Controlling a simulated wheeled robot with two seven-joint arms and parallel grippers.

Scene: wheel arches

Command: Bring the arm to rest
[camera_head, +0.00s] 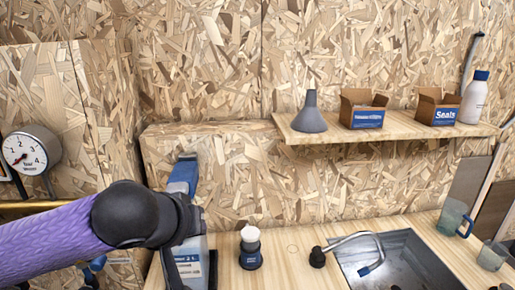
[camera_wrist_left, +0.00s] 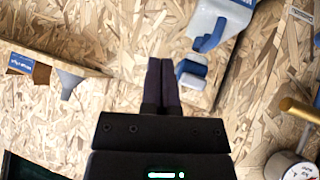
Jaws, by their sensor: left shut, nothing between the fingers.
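My left arm, in a purple sleeve with a black wrist, comes in from the left in the head view, in front of a blue-and-white dispenser (camera_head: 184,174). Its fingers cannot be made out there. In the left wrist view my left gripper (camera_wrist_left: 161,62) shows two dark fingers lying together with nothing between them. The white dispenser with blue parts (camera_wrist_left: 222,22) stands upside down in that view, beyond and to the right of the fingertips. My right gripper is in neither view.
A shelf (camera_head: 415,128) holds a grey funnel (camera_head: 310,115), two small boxes and a bottle (camera_head: 474,98). Below are a counter (camera_head: 295,248), a sink (camera_head: 400,262), a tap and a white-topped container (camera_head: 250,247). A gauge (camera_head: 25,150) with a brass pipe is at left.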

